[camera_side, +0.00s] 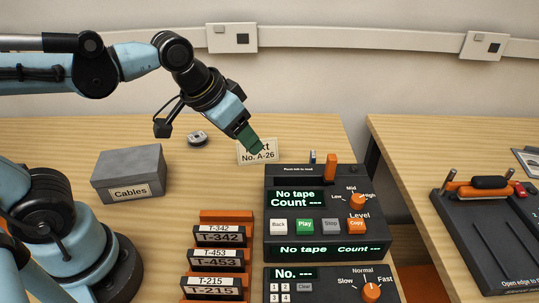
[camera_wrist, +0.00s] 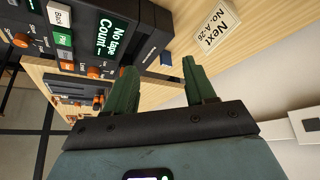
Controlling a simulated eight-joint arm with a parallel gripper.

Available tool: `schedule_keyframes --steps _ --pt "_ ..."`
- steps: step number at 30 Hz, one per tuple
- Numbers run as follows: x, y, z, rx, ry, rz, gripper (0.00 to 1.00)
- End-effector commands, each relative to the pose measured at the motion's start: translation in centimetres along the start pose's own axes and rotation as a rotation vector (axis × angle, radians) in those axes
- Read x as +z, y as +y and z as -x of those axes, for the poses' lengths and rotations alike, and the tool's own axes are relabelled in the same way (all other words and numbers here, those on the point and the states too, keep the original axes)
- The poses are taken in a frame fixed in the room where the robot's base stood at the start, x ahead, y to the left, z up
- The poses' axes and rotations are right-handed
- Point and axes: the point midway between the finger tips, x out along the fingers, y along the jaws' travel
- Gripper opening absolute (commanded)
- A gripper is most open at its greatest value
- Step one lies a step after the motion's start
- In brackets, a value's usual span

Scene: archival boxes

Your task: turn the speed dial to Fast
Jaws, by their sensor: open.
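The speed dial (camera_side: 371,291) is an orange knob on the lower black unit (camera_side: 318,290), at the bottom right of the side view. Slow, Normal and Fast are printed around it. I cannot tell for sure which mark its pointer faces. My gripper (camera_side: 256,148) has green fingers and hangs above the table, behind and left of the upper unit, well away from the dial. In the wrist view my gripper (camera_wrist: 160,63) has its fingers apart with nothing between them.
The upper black unit (camera_side: 327,238) has buttons, an orange Level knob (camera_side: 357,201) and "No tape" displays. A rack of labelled tapes (camera_side: 219,262) stands left of it. A grey Cables box (camera_side: 128,172), a "Next No. A-26" card (camera_side: 257,157) and a right-hand table (camera_side: 410,165) also show.

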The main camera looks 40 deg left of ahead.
Motion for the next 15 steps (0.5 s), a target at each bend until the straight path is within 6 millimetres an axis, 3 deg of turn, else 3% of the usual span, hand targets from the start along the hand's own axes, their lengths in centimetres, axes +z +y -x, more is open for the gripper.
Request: schedule_keyframes --steps 6,15 --pt "-3.8 7.2 -0.4 0.071 -0.14 -0.114 0.55" --pt "-5.3 18.7 -1.9 0.111 -0.329 -0.278 0.55"
